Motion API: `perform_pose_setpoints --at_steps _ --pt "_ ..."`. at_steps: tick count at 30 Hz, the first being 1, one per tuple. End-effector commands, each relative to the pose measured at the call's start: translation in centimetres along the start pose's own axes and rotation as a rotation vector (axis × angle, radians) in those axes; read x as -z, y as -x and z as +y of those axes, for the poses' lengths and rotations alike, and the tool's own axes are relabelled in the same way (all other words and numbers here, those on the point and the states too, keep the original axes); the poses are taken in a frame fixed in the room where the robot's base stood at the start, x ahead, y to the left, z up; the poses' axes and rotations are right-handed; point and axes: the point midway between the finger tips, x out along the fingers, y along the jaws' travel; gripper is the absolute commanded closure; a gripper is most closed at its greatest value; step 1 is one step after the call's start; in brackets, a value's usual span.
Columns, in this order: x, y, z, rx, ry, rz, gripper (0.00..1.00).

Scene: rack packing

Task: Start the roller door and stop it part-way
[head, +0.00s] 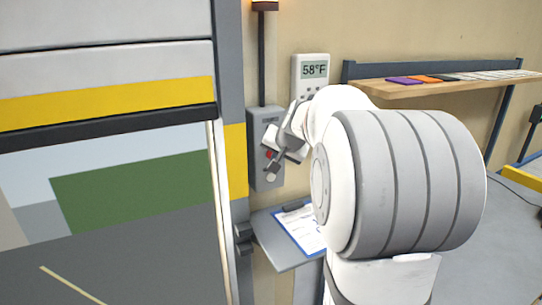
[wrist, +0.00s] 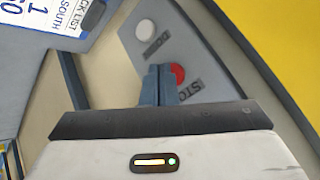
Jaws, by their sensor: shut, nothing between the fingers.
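The roller door (head: 105,70) hangs part-way at the left of the head view, its black bottom edge above an opening. The grey control box (head: 256,172) is on the wall beside the door frame. Its red stop button (wrist: 179,74) shows in the wrist view, with a pale button (wrist: 145,29) labelled DOWN further off. My gripper (wrist: 158,72) is shut and empty, its fingertips at the red button's edge. I cannot tell whether they touch it. The box's upper part is hidden in the wrist view, and my arm covers part of it in the head view.
A clipboard (head: 304,232) lies on a small shelf (head: 275,250) below the box. A thermostat (head: 312,72) reading 58°F is above right. A wooden shelf (head: 430,92) runs along the wall. A yellow-and-grey door post (head: 236,160) stands close left of the box.

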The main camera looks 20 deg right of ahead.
Motion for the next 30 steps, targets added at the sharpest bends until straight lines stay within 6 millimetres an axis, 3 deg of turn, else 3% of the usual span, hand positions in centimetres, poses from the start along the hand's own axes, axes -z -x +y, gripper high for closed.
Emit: perform_pose_setpoints --at_steps 30 --pt "0.43 -0.50 -0.31 0.000 -0.001 0.001 1.00"
